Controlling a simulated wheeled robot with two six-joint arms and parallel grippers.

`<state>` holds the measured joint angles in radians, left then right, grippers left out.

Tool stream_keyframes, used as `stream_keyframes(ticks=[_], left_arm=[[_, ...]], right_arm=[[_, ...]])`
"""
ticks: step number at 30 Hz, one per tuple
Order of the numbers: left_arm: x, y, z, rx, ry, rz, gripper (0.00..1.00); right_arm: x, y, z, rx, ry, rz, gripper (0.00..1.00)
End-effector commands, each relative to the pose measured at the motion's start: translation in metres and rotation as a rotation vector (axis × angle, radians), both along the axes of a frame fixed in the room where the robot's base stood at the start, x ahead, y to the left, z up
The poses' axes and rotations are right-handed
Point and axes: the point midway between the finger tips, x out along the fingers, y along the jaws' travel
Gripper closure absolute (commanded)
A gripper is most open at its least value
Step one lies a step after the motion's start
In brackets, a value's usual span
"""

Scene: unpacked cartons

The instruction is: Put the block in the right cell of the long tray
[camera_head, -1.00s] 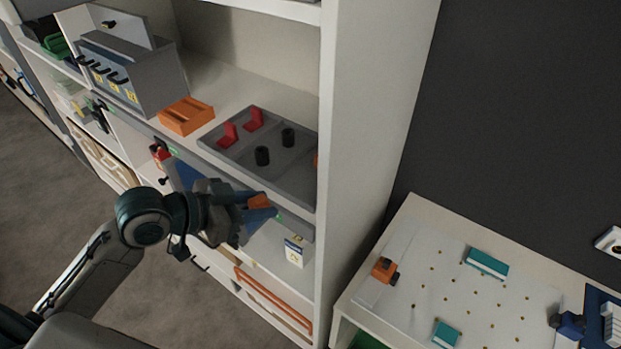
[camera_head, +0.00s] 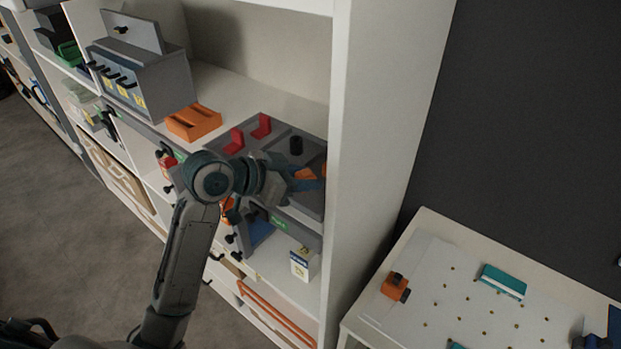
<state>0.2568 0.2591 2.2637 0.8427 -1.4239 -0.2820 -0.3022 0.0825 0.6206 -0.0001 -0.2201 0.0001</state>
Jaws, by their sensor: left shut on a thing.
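My left gripper (camera_head: 306,180) is shut on a small orange block (camera_head: 304,174). It holds the block over the right front part of a grey tray (camera_head: 318,127) on the shelf. I cannot tell whether the block touches the tray. The tray is divided and holds two red L-shaped pieces (camera_head: 262,126) at its left and back. A black cylinder (camera_head: 296,146) stands toward its back right. My left arm and gripper hide the tray's front part. Another orange piece shows at the tray's right edge, partly hidden. My right gripper is out of view.
An orange slotted holder (camera_head: 193,121) sits left of the tray, beside a grey cabinet (camera_head: 150,82). A white shelf side panel (camera_head: 385,130) rises close to the tray's right. A small white box (camera_head: 303,263) stands on the shelf below. A pegboard table (camera_head: 470,300) is at lower right.

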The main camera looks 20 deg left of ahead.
Motion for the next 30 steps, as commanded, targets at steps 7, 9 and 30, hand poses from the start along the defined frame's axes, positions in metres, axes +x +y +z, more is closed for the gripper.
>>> stream_keyframes(ticks=[7,9,30], left_arm=[[0.023,-0.007,-0.003,0.0,0.001,-0.001,0.91],[0.023,-0.007,-0.009,0.0,0.004,0.0,0.91],[0.023,-0.007,-0.04,0.001,-0.001,0.0,0.54]], right_arm=[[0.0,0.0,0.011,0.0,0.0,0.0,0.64],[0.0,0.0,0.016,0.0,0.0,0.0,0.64],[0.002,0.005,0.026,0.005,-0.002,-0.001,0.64]])
